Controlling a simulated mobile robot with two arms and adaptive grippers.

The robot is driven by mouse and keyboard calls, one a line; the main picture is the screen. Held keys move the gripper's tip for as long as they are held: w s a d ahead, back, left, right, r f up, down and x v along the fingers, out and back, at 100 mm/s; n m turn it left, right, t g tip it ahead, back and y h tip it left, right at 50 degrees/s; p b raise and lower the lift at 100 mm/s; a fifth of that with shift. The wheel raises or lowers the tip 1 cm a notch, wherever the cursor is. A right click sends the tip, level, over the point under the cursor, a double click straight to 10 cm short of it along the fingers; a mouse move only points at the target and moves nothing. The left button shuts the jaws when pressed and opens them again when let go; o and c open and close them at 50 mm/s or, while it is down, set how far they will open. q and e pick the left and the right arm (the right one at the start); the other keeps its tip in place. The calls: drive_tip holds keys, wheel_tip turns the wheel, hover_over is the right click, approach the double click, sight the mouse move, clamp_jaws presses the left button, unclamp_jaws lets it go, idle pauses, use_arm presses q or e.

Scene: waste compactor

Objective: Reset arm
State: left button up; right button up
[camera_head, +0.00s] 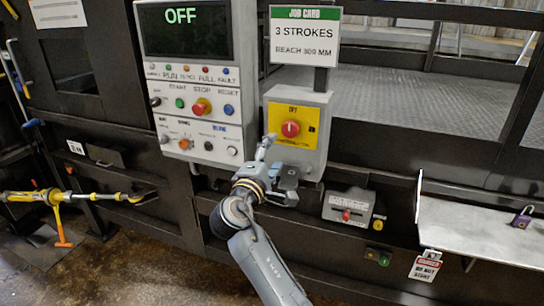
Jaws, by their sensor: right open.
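My right gripper (277,168) is open and appears empty. It is at the lower part of the grey switch box (317,172), with one finger pointing up just left of and below the red knob (291,129) on its yellow plate. From this view I cannot tell whether the gripper touches the box. My right arm (262,265) comes up from the bottom middle and hides part of the machine's dark front. My left gripper is not in view.
The control panel (216,75) has a display (185,31) reading OFF. A job card (305,36) reads 3 strokes. A purple padlock (522,217) lies on the metal shelf (475,232) at right, with a warning tag (425,266) below. A yellow bar (25,196) juts out at left.

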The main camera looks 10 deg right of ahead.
drive_tip(key=shift+s+a, duration=0.15)
drive_tip(key=shift+s, duration=0.15)
drive_tip(key=shift+f, duration=0.15)
wheel_tip(320, 180, down, 17)
drive_tip(key=w+n+g+y+b, duration=0.1)
drive_tip(key=y+b, duration=0.1)
drive_tip(key=y, duration=0.1)
drive_tip(key=s+f+m+g+y+b, duration=0.1)
drive_tip(key=s+f+g+y+b, duration=0.35)
drive_tip(key=f, duration=1.35)
drive_tip(key=s+f+g+y+p, duration=0.1)
drive_tip(key=s+f, duration=0.7)
drive_tip(key=f, duration=1)
drive_tip(key=s+d+f+m+g+b, duration=0.1)
drive_tip(key=s+f+m+g, duration=0.2)
drive_tip(key=s+f, duration=1)
drive_tip(key=s+d+f+m+g+b, duration=0.1)
drive_tip(key=s+d+f+m, duration=0.1)
drive_tip(key=s+f, duration=0.4)
drive_tip(key=s+d+f+m+g+y+b, duration=0.1)
drive_tip(key=s+f, duration=0.5)
drive_tip(key=s, duration=1.1)
drive_tip(key=s+d+f+m+g+y+b, duration=0.1)
drive_tip(key=s+d+f+m+g, duration=0.2)
drive_tip(key=s, duration=0.9)
wheel_tip(320, 180, down, 3)
drive_tip(key=shift+d+f+m+b, duration=0.1)
drive_tip(key=shift+d+m+b, duration=0.3)
drive_tip(key=shift+d+m, duration=0.4)
